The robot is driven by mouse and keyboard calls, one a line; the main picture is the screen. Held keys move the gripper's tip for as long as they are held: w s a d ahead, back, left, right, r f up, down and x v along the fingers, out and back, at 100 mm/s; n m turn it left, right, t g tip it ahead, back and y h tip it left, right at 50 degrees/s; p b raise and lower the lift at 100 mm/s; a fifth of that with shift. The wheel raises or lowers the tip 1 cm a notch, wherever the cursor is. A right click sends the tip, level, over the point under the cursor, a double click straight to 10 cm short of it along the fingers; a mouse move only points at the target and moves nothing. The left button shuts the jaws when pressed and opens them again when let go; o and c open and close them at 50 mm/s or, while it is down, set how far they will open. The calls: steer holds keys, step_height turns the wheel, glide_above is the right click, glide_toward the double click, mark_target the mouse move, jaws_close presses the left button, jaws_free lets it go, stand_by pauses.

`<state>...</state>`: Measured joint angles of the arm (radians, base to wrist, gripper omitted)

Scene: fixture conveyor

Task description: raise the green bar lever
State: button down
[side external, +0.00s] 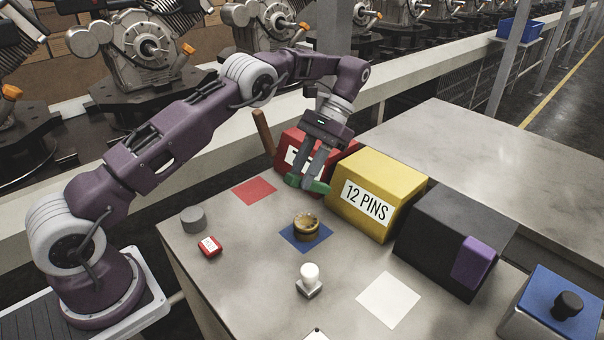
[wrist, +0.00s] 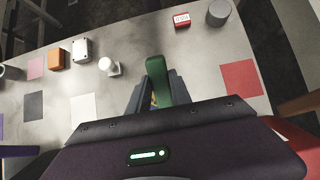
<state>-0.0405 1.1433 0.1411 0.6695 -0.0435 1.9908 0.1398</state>
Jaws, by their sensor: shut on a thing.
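The green bar lever (side external: 318,187) shows in the side view in front of the red box, low between my fingertips. In the wrist view its green bar (wrist: 156,77) points away from my wrist, with a finger on each side. My gripper (side external: 308,178) reaches down from above and is shut on the bar; it also shows in the wrist view (wrist: 158,92). The fingers hide part of the bar, and the lever's mount cannot be made out.
A red box (side external: 287,140), a yellow box (side external: 385,180) marked 12 PINS and a dark box (side external: 440,235) stand in a row beside my gripper. A brown stick (side external: 263,131) rises near the red box. A brass round part (side external: 306,227) and a white bulb (side external: 309,273) stand nearer.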

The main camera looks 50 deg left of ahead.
steer(key=c, duration=1.2)
jaws_free()
steer(key=shift+o, duration=0.2)
steer(key=shift+s, duration=0.1)
